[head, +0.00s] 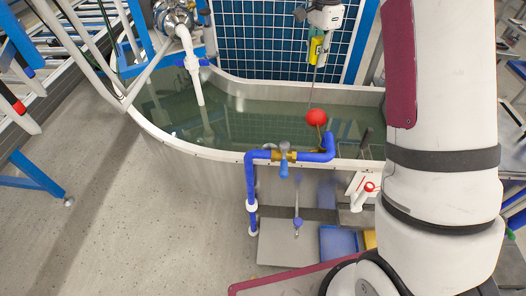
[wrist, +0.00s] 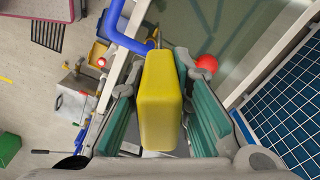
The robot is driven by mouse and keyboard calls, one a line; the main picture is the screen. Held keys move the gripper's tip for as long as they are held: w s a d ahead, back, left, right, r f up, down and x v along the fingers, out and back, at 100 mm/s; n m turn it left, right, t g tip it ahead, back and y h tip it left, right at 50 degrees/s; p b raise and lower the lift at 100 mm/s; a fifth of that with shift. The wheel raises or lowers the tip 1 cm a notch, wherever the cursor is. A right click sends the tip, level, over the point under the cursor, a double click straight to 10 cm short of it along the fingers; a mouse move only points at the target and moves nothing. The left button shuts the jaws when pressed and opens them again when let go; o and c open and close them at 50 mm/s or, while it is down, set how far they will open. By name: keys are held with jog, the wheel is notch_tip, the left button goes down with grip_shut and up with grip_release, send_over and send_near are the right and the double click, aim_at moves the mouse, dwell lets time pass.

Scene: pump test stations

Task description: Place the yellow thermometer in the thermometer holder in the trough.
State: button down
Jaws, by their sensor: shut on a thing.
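The yellow thermometer (head: 315,52) is held upright by my gripper (head: 322,30) in the head view, above the trough (head: 230,157). Its thin probe points down toward the water. In the wrist view, the thermometer's yellow body (wrist: 161,105) sits between the green finger pads of my gripper (wrist: 162,85). The gripper is shut on it. The trough is full of greenish water. I cannot make out the thermometer holder for certain.
A red ball float (head: 317,118) sits just below the probe, behind a blue pipe with a brass valve (head: 284,154) on the trough's front rim. A white pipe (head: 192,70) reaches into the water at left. A blue tiled wall (head: 280,45) stands behind.

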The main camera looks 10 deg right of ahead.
jog(key=w+a+f+n+b, duration=0.1)
jog(key=a+f+n+b, duration=0.15)
jog(key=a+f, duration=0.5)
jog(key=w+a+f+n+b, duration=0.1)
jog(key=a+f+b, duration=0.35)
jog(key=f, duration=0.55)
notch_tip(320, 180, down, 18)
jog(key=b, duration=0.2)
jog(key=shift+f+b, duration=0.15)
jog(key=shift+b, duration=0.15)
jog(key=shift+a+f, duration=0.1)
jog(key=shift+f, duration=0.05)
jog(key=c, duration=1.7)
grip_release()
notch_tip(320, 180, up, 12)
jog(key=shift+r+p, duration=0.25)
jog(key=shift+p, duration=0.65)
